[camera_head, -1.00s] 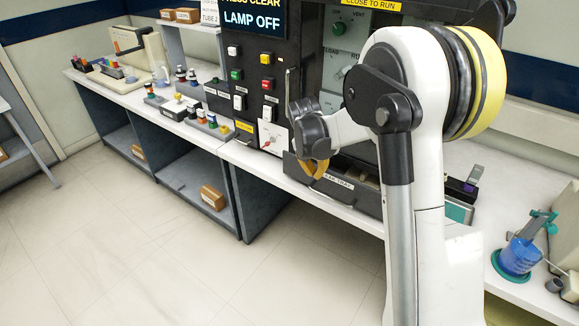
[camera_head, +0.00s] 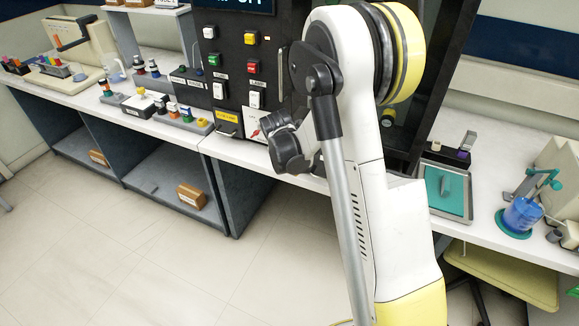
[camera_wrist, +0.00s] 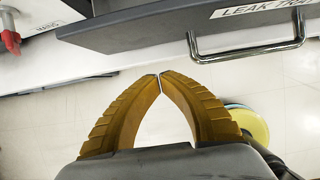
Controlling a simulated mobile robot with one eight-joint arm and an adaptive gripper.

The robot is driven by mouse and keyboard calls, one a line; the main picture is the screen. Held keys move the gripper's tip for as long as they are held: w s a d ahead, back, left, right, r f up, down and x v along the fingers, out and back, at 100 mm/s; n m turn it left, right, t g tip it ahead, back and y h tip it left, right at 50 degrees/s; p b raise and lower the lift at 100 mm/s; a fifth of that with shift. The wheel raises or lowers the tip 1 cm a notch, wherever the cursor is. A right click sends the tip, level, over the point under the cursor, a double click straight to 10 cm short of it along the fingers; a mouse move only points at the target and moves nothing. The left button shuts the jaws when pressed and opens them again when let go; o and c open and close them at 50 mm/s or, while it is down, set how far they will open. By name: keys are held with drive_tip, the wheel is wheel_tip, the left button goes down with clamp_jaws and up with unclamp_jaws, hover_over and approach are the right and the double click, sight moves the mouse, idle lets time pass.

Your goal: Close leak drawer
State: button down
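The leak drawer (camera_wrist: 140,25) is dark grey and shows at the top of the wrist view, with a "LEAK TRAY" label and a metal bar handle (camera_wrist: 250,50) on its front. How far it stands out cannot be told. In the head view my arm hides the drawer. My gripper (camera_wrist: 160,77) has amber ribbed fingers with their tips together and nothing between them. In the wrist picture the tips are below and left of the handle, apart from it. In the head view the gripper's dark body is in front of the cabinet's lower part, its fingers hidden.
The white bench (camera_head: 190,130) runs along the wall, with the black button panel (camera_head: 235,65) behind the gripper. A red knob (camera_wrist: 11,40) is left of the drawer. A teal tray (camera_head: 445,205) and a blue container (camera_head: 521,215) stand at right. The floor in front is clear.

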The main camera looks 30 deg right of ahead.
drive_tip(key=shift+w+d+f+b, duration=0.1)
drive_tip(key=shift+w+d+b, duration=0.15)
drive_tip(key=shift+w+d, duration=0.55)
drive_tip(key=shift+w+d+f+b, duration=0.1)
drive_tip(key=shift+w+d+b, duration=0.1)
drive_tip(key=shift+w+d, duration=0.5)
drive_tip(key=shift+s+d, duration=0.15)
drive_tip(key=w+d, duration=0.2)
drive_tip(key=shift+w+d, duration=0.1)
drive_tip(key=shift+d, duration=0.3)
drive_tip(key=shift+a, duration=0.15)
